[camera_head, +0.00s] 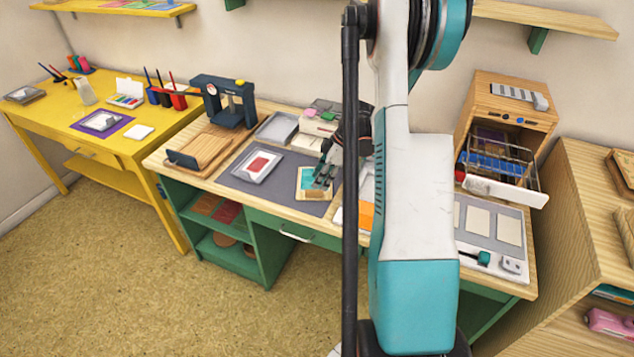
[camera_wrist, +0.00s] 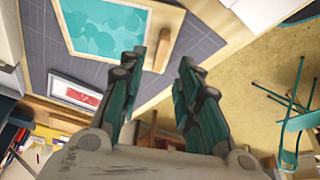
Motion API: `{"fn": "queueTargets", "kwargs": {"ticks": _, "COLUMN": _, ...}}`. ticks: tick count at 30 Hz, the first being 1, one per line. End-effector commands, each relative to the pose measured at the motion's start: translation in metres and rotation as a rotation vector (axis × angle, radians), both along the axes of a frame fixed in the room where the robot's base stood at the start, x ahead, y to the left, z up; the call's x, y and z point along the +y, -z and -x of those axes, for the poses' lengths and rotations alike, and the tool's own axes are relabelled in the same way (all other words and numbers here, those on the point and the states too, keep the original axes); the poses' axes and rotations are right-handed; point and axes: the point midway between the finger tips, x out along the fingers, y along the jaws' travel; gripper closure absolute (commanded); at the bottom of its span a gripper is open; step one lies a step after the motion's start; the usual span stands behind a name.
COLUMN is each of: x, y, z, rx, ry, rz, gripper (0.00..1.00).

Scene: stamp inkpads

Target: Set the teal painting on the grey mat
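The teal painting (camera_head: 305,182) has a pale border and lies on the right part of the grey mat (camera_head: 240,190). It fills the upper left of the wrist view (camera_wrist: 105,30), with a tan wooden strip (camera_wrist: 165,38) along one side. My gripper (camera_head: 322,178) is just above the painting's right side in the head view and partly covers it. In the wrist view my gripper (camera_wrist: 162,62) has its fingers apart, with nothing between them, and the painting is beside the left finger. I cannot tell whether a finger touches it.
A white-framed red picture (camera_head: 257,165) lies on the mat left of the teal painting. A cabinet with a wire basket (camera_head: 500,150) is at right. My arm hides the desk's middle.

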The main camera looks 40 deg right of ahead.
Motion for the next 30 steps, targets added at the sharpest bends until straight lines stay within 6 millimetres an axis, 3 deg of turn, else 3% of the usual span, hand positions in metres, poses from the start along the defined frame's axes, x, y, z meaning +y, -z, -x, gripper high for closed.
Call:
{"fn": "queueTargets", "kwargs": {"ticks": 1, "x": -0.003, "y": -0.015, "z": 0.003, "rx": 0.001, "ry": 0.002, "rz": -0.001, "gripper": 0.69}}
{"fn": "queueTargets", "kwargs": {"ticks": 6, "x": -0.012, "y": -0.044, "z": 0.012, "rx": 0.0, "ry": 0.001, "rz": 0.0, "gripper": 0.69}}
{"fn": "queueTargets", "kwargs": {"ticks": 12, "x": -0.018, "y": -0.062, "z": 0.018, "rx": 0.001, "ry": 0.001, "rz": -0.001, "gripper": 0.69}}
{"fn": "queueTargets", "kwargs": {"ticks": 30, "x": -0.019, "y": -0.066, "z": 0.019, "rx": 0.001, "ry": 0.0, "rz": -0.001, "gripper": 0.69}}
